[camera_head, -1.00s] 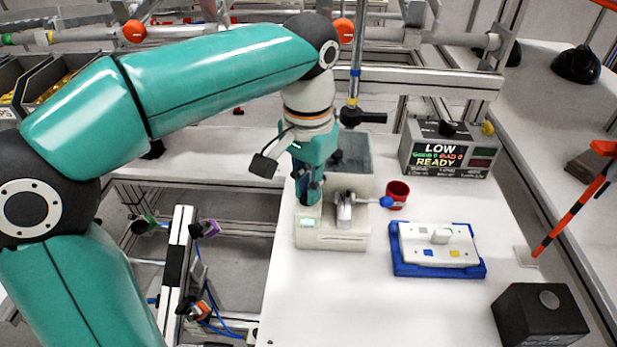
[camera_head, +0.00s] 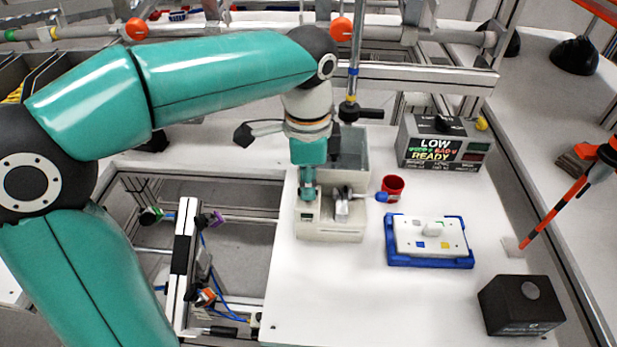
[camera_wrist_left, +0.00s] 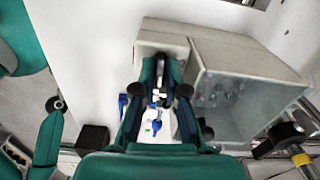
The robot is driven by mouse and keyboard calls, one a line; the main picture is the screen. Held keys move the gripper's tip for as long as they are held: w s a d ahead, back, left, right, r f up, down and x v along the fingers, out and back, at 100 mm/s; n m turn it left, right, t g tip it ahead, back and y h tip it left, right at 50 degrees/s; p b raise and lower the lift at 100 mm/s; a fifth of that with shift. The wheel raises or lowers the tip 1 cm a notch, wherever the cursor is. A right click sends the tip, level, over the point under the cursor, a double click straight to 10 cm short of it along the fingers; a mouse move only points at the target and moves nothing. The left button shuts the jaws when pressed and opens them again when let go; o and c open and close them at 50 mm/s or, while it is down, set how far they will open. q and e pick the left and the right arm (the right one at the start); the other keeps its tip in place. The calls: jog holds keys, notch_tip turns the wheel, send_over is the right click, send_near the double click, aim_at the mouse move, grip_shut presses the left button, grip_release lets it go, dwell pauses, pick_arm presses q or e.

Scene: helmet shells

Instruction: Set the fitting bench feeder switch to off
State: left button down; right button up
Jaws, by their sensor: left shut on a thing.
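The feeder (camera_head: 345,234) is a cream machine on the white bench, with a grey see-through hopper (camera_head: 352,150) behind and a metal outlet with a blue tip (camera_head: 384,197). My left gripper (camera_head: 307,200) points down onto the feeder's left top, just behind that panel. It is shut on the feeder switch, which its fingers hide, so the switch's setting cannot be read. In the left wrist view the fingers (camera_wrist_left: 158,95) stand beside the hopper (camera_wrist_left: 240,95). My right gripper is not in view.
A red cup (camera_head: 393,185) stands by the outlet. A blue tray (camera_head: 430,262) with a white plate lies to the right, and a black box (camera_head: 522,305) at the front right. A display unit (camera_head: 444,146) reads LOW and READY. The bench front is clear.

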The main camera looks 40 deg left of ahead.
pick_arm(q)
jog(key=shift+r+m, duration=0.1)
jog(key=shift+m, duration=0.5)
jog(key=shift+w, duration=0.1)
jog(key=c, duration=1.2)
grip_release()
